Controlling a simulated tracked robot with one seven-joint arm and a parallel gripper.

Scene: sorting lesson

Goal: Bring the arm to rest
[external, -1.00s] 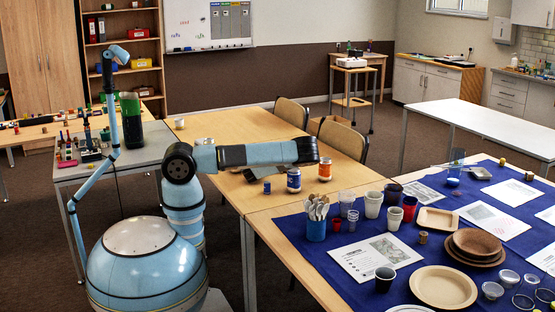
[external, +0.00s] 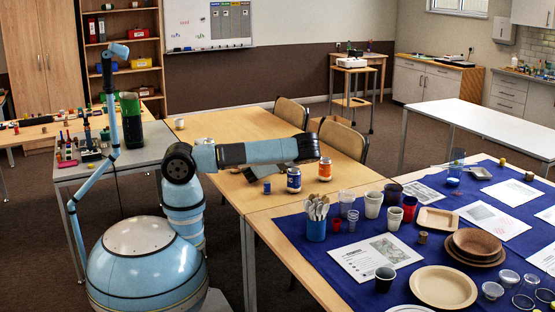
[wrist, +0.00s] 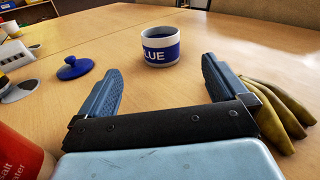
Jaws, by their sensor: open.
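My arm (external: 255,152) stretches level to the right above the wooden table in the external view. My gripper (wrist: 160,70) shows in the wrist view, its two fingers wide apart with nothing held between them. A white round container (wrist: 161,47) with a blue band reading "LUE" stands upright on the table beyond the fingertips, apart from them. In the external view the fingers cannot be made out clearly against the arm.
A blue knobbed lid (wrist: 74,68) lies left of the fingers, bananas (wrist: 277,113) lie right, and a red can (wrist: 20,146) is near left. Blue-labelled (external: 293,180) and orange-labelled (external: 325,169) jars stand near the arm's end. A blue cloth (external: 300,232) holds cups and plates.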

